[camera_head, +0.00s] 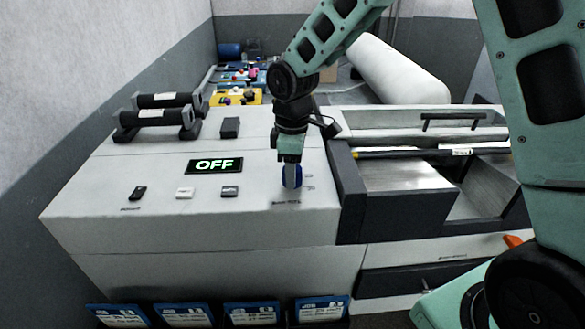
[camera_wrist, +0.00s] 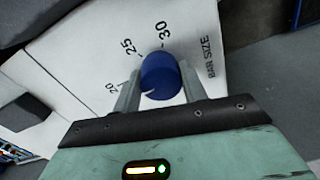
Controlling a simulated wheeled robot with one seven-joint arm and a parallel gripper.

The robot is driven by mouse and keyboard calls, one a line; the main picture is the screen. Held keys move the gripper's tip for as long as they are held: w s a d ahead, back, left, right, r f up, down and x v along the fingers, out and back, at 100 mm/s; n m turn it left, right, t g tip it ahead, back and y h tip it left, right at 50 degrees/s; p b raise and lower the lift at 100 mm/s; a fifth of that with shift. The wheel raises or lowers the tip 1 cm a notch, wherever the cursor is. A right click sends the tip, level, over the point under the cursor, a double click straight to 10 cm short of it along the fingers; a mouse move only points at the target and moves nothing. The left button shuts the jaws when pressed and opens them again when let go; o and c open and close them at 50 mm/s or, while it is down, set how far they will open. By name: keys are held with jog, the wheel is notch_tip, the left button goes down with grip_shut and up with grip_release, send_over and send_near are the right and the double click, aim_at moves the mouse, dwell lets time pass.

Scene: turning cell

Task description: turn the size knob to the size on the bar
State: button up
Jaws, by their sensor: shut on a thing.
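The blue size knob (camera_head: 297,178) sits on the sloping light panel of the machine. In the wrist view the knob (camera_wrist: 160,76) stands beside the printed marks 20, 25 and 30 and the words BAR SIZE. My gripper (camera_head: 290,181) points down at the knob. In the wrist view my gripper (camera_wrist: 159,82) has one finger on each side of the knob and is shut on it. No pointer on the knob is clear. The dark bar (camera_head: 418,153) lies in the trough at right, with a yellow end and a pale label too small to read.
A display (camera_head: 214,165) reads OFF. Small switches (camera_head: 185,193) lie below it and a dark block (camera_head: 230,127) above it. Two black rollers (camera_head: 158,117) stand at the back left. The dark trough wall (camera_head: 347,193) rises close right of my gripper. Blue job cards (camera_head: 252,313) line the front.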

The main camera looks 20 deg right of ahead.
jog(key=shift+w+r, duration=0.1)
jog(key=o, duration=1)
jog(key=shift+c, duration=0.2)
notch_tip(320, 180, up, 17)
jog(key=b, duration=0.4)
jog(key=shift+w+d+r, duration=0.15)
jog(key=shift+w+r, duration=0.05)
jog(key=shift+w, duration=0.05)
jog(key=s+a+f+m+b, duration=0.2)
jog(key=s+a+f+b, duration=0.5)
jog(key=s+f, duration=0.75)
jog(key=s+f+m, duration=0.1)
jog(key=s+f, duration=0.3)
jog(key=s, duration=0.2)
jog(key=s+f+m+b, duration=0.1)
jog(key=s+f, duration=0.3)
jog(key=s, duration=0.3)
jog(key=shift+d, duration=0.2)
